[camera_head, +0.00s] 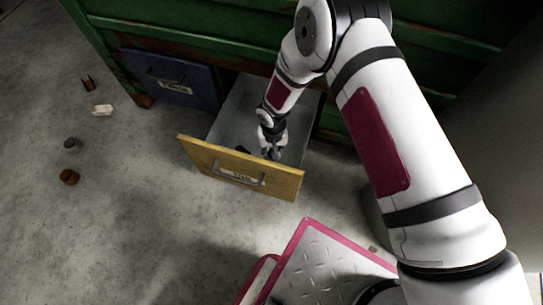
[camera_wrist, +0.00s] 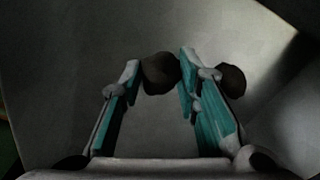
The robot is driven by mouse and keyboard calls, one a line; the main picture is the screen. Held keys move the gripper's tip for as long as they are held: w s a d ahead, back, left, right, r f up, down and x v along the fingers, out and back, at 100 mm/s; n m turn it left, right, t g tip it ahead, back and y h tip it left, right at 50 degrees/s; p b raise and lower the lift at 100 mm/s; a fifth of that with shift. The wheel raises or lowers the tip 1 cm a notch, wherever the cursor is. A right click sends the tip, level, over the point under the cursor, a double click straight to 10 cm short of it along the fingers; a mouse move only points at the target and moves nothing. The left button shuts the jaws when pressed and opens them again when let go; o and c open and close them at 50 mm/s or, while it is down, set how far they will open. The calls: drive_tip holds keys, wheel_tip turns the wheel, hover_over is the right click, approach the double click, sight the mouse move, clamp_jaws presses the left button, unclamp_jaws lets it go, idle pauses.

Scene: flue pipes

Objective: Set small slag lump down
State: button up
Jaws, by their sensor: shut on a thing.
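My gripper (camera_head: 270,153) is down inside the open yellow-fronted drawer (camera_head: 286,185). In the wrist view my gripper (camera_wrist: 160,70) has its teal-padded fingers shut on a dark, rounded lump, the small slag lump (camera_wrist: 160,74), at the fingertips. A second dark lump (camera_wrist: 232,80) lies just outside the right finger, partly hidden by it. I cannot tell whether the held lump touches the drawer's floor. In the head view a dark lump (camera_head: 243,150) shows behind the drawer front, and the held lump is not clear there.
A shut blue drawer (camera_head: 170,78) sits left of the open one in the green cabinet (camera_head: 200,28). On the floor at left are a brown round piece (camera_head: 69,177), a grey cylinder (camera_head: 72,144), a pale block (camera_head: 103,110) and a dark brown piece (camera_head: 88,83).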

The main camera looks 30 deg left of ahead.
drive_tip(key=shift+f+b, duration=1.1)
drive_tip(key=shift+f, duration=1.8)
drive_tip(key=shift+f, duration=0.15)
drive_tip(key=o, duration=1.2)
wheel_tip(320, 180, up, 12)
drive_tip(key=p, duration=0.4)
drive_tip(key=shift+p, duration=0.4)
